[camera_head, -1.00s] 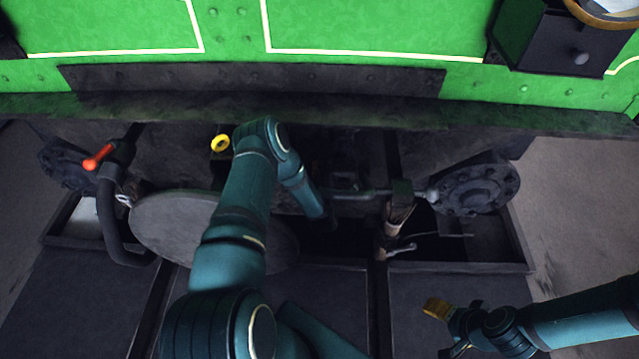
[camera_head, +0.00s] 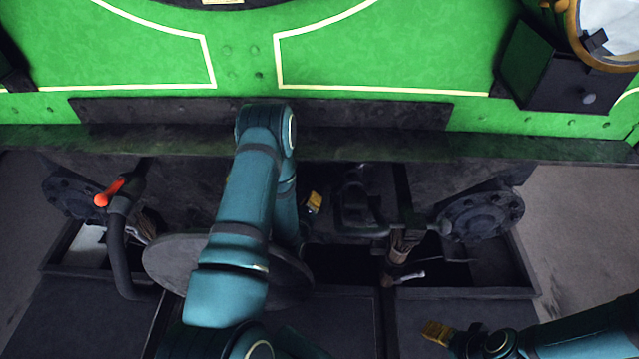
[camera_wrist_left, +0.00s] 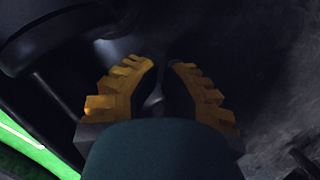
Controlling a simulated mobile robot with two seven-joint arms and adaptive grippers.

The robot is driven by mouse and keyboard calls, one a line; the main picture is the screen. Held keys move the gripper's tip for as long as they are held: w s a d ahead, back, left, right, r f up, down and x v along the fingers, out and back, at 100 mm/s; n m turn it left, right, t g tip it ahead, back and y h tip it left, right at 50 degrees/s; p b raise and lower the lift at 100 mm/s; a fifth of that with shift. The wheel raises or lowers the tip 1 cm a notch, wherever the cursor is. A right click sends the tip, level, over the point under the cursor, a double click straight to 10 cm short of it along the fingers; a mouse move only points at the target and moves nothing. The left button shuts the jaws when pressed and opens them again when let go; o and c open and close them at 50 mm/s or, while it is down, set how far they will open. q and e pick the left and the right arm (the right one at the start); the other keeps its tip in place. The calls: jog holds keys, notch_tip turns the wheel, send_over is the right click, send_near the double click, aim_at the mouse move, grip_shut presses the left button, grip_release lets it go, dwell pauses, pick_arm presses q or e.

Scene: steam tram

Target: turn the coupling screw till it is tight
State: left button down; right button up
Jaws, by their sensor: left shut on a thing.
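My left gripper (camera_head: 313,202) shows in the head view as a yellow finger pad beside my forearm, under the dark beam and left of the dark coupling parts (camera_head: 355,200). In the left wrist view its two yellow ridged fingers (camera_wrist_left: 158,90) are shut on a slim dark piece (camera_wrist_left: 157,98), which seems to be the coupling screw's handle; poor light and my wrist hide most of it. The screw's thread and its tightness cannot be seen. My right gripper (camera_head: 437,332) is low at right, away from the coupling; its jaw opening is unclear.
Round buffers stand at left (camera_head: 72,195) and right (camera_head: 482,212). A hose with a red handle (camera_head: 110,191) hangs at left. A hanging piece with a pale-ended bar (camera_head: 408,276) is right of the coupling. A grey disc (camera_head: 180,262) lies partly behind my left arm. The floor at right is open.

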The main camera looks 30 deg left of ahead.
pick_arm(q)
jog(key=w+f+m+b, duration=0.1)
jog(key=w+f+b, duration=0.1)
jog(key=w, duration=0.8)
jog(key=shift+a+f+h+b, duration=0.35)
jog(key=shift+a+f+h, duration=0.1)
jog(key=shift+f, duration=0.45)
jog(key=shift+w, duration=0.1)
jog(key=shift+w+f, duration=0.1)
